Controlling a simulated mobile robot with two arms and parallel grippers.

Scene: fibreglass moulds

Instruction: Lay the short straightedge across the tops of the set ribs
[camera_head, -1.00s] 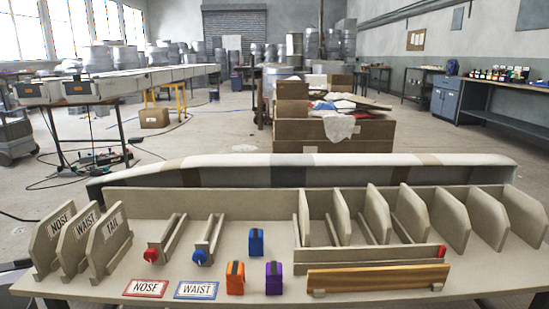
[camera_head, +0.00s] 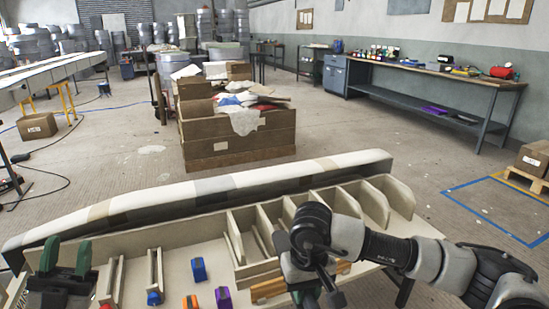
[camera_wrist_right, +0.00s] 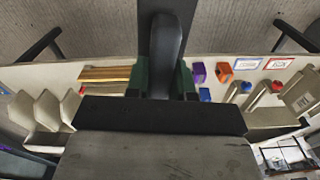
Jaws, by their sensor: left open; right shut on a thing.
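The short straightedge (camera_head: 268,288) is a wooden bar at the front of the bench, below the ribs. It also shows in the right wrist view (camera_wrist_right: 106,73), left of the fingers. The set ribs (camera_head: 348,203) stand upright in a row behind the bar. My left gripper (camera_head: 67,258) is open and empty at the left end of the bench.
Blue (camera_head: 198,269), orange (camera_head: 190,302) and purple (camera_head: 223,297) blocks stand left of the straightedge. Two narrow slotted holders (camera_head: 154,275) lie further left. The long curved mould (camera_head: 215,195) runs along the back. In the right wrist view, label cards (camera_wrist_right: 234,64) lie at right.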

